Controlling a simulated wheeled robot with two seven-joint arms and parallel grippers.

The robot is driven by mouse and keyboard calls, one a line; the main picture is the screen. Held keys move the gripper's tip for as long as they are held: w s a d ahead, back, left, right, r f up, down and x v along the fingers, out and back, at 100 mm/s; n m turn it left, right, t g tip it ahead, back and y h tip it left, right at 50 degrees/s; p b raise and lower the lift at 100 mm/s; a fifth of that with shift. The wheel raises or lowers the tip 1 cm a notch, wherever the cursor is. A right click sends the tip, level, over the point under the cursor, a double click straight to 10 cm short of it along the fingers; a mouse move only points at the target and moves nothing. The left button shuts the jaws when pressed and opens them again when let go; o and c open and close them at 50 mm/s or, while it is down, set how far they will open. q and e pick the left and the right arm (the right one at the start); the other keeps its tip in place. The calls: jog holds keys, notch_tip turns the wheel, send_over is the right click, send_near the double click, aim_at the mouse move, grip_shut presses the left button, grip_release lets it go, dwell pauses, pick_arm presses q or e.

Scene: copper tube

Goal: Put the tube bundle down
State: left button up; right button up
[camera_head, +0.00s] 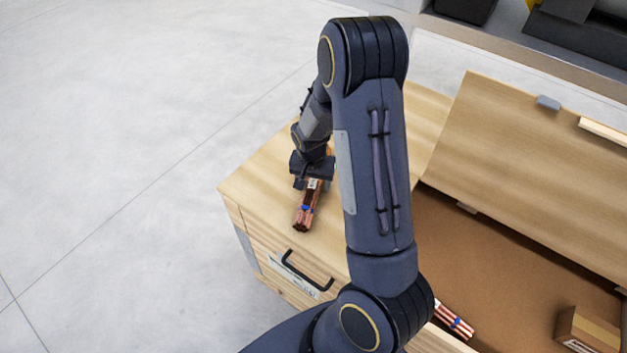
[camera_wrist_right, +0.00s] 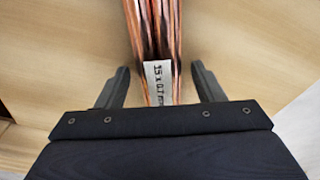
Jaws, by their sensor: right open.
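A copper tube bundle (camera_head: 306,208) with a blue band and a white label lies on the wooden cabinet top (camera_head: 262,178), near its front edge. My right gripper (camera_head: 313,180) is at the bundle's far end. In the right wrist view the bundle (camera_wrist_right: 155,40) runs between the two fingers of my right gripper (camera_wrist_right: 160,82). The fingers are open, with a gap on each side of the bundle, and its label faces the camera. My left gripper is not in view.
The cabinet has a black drawer handle (camera_head: 306,274). To the right is an open wooden box with a brown floor (camera_head: 500,260) and raised lid (camera_head: 530,150). Another banded bundle (camera_head: 454,320) and a cardboard box (camera_head: 588,332) lie there. My right arm hides part of the cabinet.

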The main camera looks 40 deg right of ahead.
aim_at(312, 185)
notch_tip(312, 185, up, 12)
jog(key=s+a, duration=0.1)
jog(key=s+a+r+n+t+y, duration=0.2)
jog(key=s+a+r+n, duration=0.2)
jog(key=s+a, duration=0.3)
jog(key=s+a+r+n+t+y, duration=0.2)
jog(key=s+a+r, duration=0.5)
jog(key=s, duration=0.4)
jog(key=n+y, duration=0.1)
jog(key=n, duration=0.1)
jog(key=shift+s+a+n+t, duration=0.2)
jog(key=shift+s+n+t, duration=0.1)
jog(key=shift+t, duration=0.1)
jog(key=shift+r, duration=0.1)
jog(key=shift+c, duration=0.3)
